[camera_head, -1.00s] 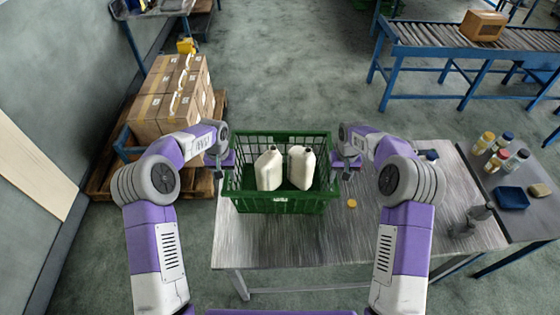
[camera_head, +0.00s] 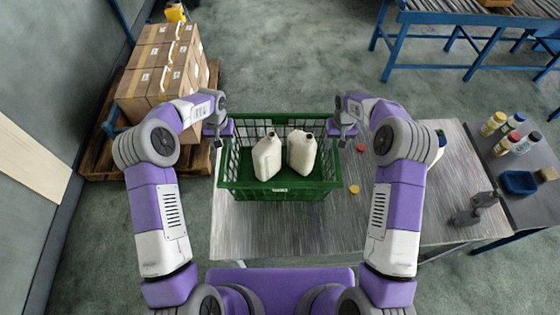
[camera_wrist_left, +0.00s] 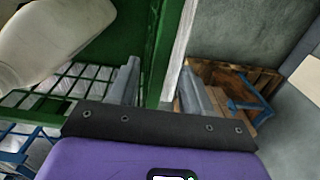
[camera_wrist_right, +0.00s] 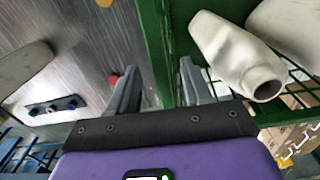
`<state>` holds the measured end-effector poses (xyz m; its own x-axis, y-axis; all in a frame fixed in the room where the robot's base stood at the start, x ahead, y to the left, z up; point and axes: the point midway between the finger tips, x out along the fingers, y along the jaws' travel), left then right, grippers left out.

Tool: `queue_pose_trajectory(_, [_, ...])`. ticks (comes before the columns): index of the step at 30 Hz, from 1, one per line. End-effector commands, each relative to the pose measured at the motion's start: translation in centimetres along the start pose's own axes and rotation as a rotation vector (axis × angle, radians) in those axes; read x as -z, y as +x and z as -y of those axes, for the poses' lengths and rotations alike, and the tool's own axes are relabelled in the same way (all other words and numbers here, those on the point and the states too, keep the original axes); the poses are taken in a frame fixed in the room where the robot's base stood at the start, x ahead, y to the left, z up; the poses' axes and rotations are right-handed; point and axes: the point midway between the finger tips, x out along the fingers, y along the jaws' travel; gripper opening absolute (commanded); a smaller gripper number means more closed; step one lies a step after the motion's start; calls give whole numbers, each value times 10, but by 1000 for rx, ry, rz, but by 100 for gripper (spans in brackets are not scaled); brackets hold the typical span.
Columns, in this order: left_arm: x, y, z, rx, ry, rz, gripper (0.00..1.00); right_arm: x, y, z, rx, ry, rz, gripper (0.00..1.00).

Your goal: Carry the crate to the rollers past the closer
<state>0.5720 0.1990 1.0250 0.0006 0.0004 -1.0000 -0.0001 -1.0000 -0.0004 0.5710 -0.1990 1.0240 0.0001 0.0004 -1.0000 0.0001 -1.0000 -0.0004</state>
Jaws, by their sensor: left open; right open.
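The green crate (camera_head: 280,193) stands on the grey table and holds two white jugs, a left one (camera_head: 267,160) and a right one (camera_head: 301,155). The right wrist view shows one jug's dark open mouth (camera_wrist_right: 267,90). My left gripper (camera_head: 217,132) is open at the crate's left side; in its wrist view, the fingers (camera_wrist_left: 158,85) lie either side of the green wall. My right gripper (camera_head: 342,134) is open at the right side, its fingers (camera_wrist_right: 158,88) likewise straddling the wall. Contact cannot be told. The rollers (camera_head: 480,20) are at the upper right. I cannot identify the closer.
A yellow cap (camera_head: 355,188) and a red cap (camera_head: 361,148) lie right of the crate. A grey tool (camera_head: 473,209) stands farther right. The side table carries bottles and a blue tray (camera_head: 518,182). Cartons (camera_head: 158,75) stand on a pallet at left. Floor beyond is clear.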

Motion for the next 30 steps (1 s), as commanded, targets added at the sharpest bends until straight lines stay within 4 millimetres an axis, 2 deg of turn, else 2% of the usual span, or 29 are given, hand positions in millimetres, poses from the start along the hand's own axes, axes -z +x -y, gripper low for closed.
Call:
queue_pose_trajectory(3, [-1,21,0,-1,-1,4,49,0,20,0,0,-1,2,49])
queue_pose_trajectory(9, [0,42,0,-1,0,2,49,0,42,0,0,0,2,49])
queue_pose_trajectory(21, [0,48,0,0,-1,0,47,0,47,0,0,0,-1,47])
queue_pose_trajectory(30, [0,47,0,0,0,0,1,0,47,0,0,-1,-1,1])
